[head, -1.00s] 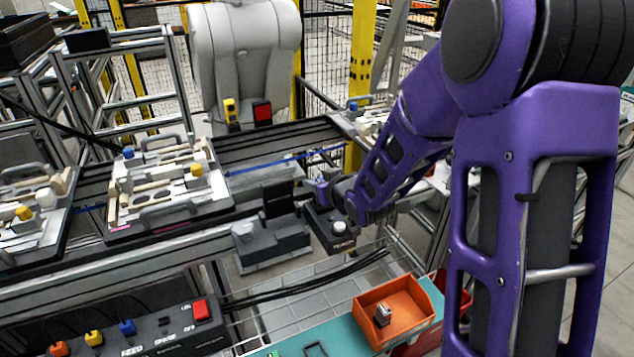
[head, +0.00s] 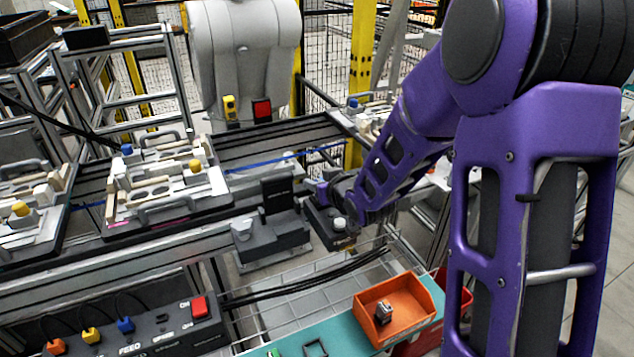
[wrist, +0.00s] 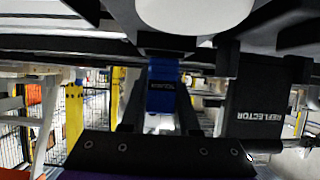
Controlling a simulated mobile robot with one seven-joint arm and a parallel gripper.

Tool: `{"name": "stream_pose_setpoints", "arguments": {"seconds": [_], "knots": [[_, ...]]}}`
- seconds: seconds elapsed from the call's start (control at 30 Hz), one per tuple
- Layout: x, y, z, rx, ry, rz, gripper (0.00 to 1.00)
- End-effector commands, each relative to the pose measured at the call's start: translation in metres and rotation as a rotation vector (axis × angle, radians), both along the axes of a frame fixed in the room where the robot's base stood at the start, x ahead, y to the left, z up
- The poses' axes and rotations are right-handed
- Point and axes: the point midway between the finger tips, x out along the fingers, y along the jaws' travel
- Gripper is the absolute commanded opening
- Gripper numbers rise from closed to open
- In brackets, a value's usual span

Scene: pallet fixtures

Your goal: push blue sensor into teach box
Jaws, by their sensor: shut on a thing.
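The blue sensor (wrist: 162,85) shows in the middle of the wrist view, between the dark fingers of my gripper (wrist: 160,105), which are shut on it. Its upper end in that view meets the dark underside of the teach box, whose pale round knob (wrist: 195,10) fills the top edge. I cannot tell how deep the sensor sits in the box. In the head view the teach box (head: 322,228) is a dark block with a white knob, beside the conveyor.
A dark reflector block (wrist: 262,105) stands right of my gripper in the wrist view; it also shows left of the teach box (head: 272,243). Pallet fixtures (head: 165,185) lie on the conveyor. An orange bin (head: 420,318) and a switch box (head: 150,330) are in front.

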Motion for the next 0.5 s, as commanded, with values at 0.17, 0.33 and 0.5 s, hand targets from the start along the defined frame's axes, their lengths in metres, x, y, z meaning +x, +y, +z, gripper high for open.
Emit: {"name": "stream_pose_setpoints", "arguments": {"seconds": [0.17,0.33,0.5], "knots": [[-0.0002,-0.0001,-0.0034,-0.001,0.002,0.000,0.00],[-0.0002,-0.0001,-0.0033,0.000,0.002,0.000,0.00],[0.0000,-0.0001,-0.0030,0.000,0.001,0.000,0.44]]}}
